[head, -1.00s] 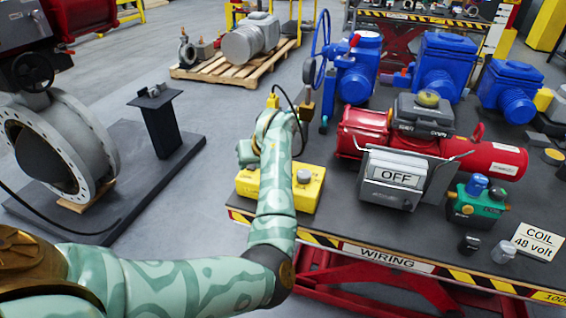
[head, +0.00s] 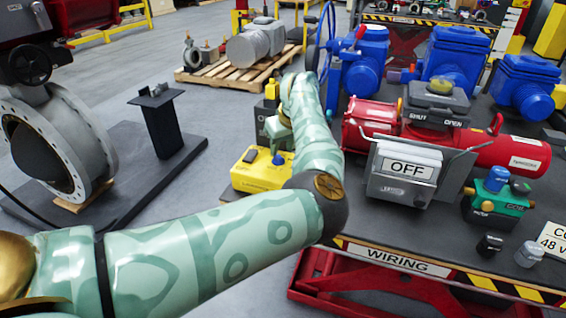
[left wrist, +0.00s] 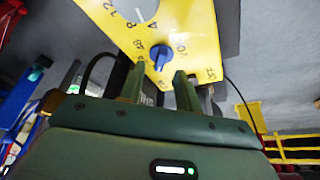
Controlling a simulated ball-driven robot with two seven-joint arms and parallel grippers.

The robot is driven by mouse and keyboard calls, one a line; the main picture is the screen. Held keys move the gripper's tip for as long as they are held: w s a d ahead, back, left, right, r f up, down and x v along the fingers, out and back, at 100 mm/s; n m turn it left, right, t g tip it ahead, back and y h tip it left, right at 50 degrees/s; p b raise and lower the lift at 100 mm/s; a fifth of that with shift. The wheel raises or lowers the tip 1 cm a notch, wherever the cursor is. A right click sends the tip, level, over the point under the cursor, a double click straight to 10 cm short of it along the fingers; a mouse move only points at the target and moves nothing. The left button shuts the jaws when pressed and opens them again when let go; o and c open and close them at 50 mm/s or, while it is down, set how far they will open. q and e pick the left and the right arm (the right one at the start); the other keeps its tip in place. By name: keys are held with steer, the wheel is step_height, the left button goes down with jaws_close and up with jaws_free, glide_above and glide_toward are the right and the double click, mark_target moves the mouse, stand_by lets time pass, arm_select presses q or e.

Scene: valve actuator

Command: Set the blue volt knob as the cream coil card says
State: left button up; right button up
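The cream coil card (head: 553,242) is cut off at the right edge, showing "CO" and "48 v". My right gripper is not in view.
A red actuator (head: 510,152) and a grey box marked OFF (head: 405,172) stand right of my arm. A green unit (head: 490,200) and two small knobs or caps sit near the front edge. Blue valve housings (head: 455,60) stand behind. The yellow box's front side is clear.

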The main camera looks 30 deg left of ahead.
mark_target(278, 156)
arm_select(q)
steer(key=shift+b+x, duration=0.4)
steer(key=shift+x, duration=1.4)
steer(key=shift+a+r, duration=0.1)
steer(key=shift+a, duration=0.05)
